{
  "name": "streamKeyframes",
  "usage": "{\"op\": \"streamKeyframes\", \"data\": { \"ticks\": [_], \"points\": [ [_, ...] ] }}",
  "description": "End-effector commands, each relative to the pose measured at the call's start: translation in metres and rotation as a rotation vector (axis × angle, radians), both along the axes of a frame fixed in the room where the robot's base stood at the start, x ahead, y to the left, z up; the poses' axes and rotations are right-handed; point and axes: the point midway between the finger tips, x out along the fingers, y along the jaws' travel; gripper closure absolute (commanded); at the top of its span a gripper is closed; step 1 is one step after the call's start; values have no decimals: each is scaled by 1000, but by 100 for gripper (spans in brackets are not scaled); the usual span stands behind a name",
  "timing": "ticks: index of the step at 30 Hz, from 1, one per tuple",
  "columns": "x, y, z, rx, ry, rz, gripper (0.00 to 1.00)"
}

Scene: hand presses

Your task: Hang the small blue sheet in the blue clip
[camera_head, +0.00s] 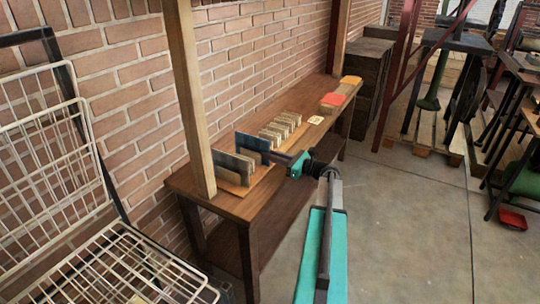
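A small upright blue sheet (252,143) stands at the near part of the wooden bench, beside the tip of my gripper (278,157). My gripper comes in from the right over the bench's front edge, and its dark fingers overlap the sheet's right side in the picture. I cannot tell whether they touch or grip it; the fingers are too small to read. A grey upright sheet (229,166) stands just left of the blue one. I cannot make out a blue clip.
The bench (210,205) runs along a brick wall. Several slotted light blocks (281,128) stand behind my gripper; red (333,100) and yellow (351,80) pieces lie further back. A wooden post (190,95) rises at the near end. A wire rack (45,150) stands left.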

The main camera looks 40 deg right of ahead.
Motion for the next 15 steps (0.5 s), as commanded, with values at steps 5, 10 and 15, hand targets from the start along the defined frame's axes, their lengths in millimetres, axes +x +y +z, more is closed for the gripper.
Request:
{"op": "streamKeyframes", "data": {
  "ticks": [5,10,15],
  "points": [
    [0,0,0,0,0,0,100],
    [-1,-1,0,0,0,-1,100],
    [-1,-1,9,-1,-1,-2,100]
  ]
}}
